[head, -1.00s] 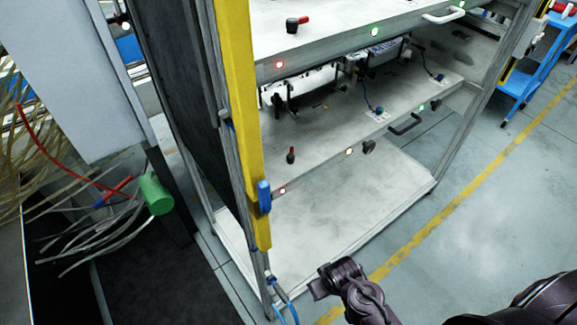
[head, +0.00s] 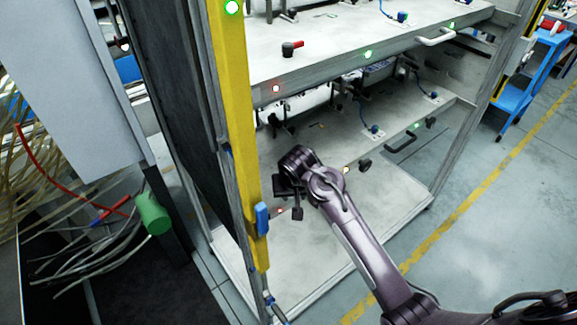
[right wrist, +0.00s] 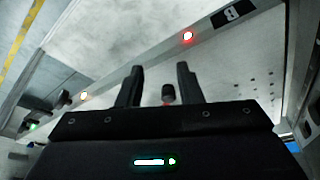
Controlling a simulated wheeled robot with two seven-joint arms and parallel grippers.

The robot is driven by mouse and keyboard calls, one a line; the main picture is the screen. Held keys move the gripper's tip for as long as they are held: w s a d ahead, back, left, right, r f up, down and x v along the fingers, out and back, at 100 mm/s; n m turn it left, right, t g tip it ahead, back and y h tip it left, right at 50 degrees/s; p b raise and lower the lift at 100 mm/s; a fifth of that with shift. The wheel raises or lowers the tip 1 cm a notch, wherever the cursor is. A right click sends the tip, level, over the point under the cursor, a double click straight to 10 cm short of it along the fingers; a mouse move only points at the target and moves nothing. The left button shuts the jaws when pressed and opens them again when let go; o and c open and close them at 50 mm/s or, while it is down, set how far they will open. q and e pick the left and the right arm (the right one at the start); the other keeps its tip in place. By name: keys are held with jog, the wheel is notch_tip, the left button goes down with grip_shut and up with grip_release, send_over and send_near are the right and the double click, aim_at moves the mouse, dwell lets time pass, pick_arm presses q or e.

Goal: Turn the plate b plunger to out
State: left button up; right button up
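The plate b plunger (right wrist: 168,93) shows in the right wrist view as a dark round knob with a little red below it. It stands on the lower shelf plate (right wrist: 225,75), whose front edge carries a "B" label (right wrist: 232,14). My right gripper (right wrist: 158,82) is open, with one finger on each side of the knob; I cannot tell whether they touch it. In the head view my right gripper (head: 288,199) is over the left front of the lower plate, and it and my arm hide the plunger. My left gripper is not in view.
The upper plate (head: 340,40) holds a similar red-and-black plunger (head: 292,48). Along the lower front edge are a red light (right wrist: 187,36), an amber light (head: 346,170), a black knob (head: 365,165) and a handle (head: 400,143). A yellow post (head: 238,130) stands close left.

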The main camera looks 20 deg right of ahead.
jog(key=w+r, duration=0.1)
jog(key=w, duration=0.2)
jog(key=w+r+m, duration=0.1)
jog(key=w+r, duration=0.1)
jog(key=w, duration=0.1)
jog(key=w+d+r+m, duration=0.1)
jog(key=w+r, duration=0.1)
jog(key=w, duration=0.1)
jog(key=shift+w+h, duration=0.3)
jog(key=x, duration=0.7)
jog(key=shift+w+f, duration=0.15)
jog(key=shift+f, duration=0.1)
jog(key=shift+c, duration=0.2)
grip_shut()
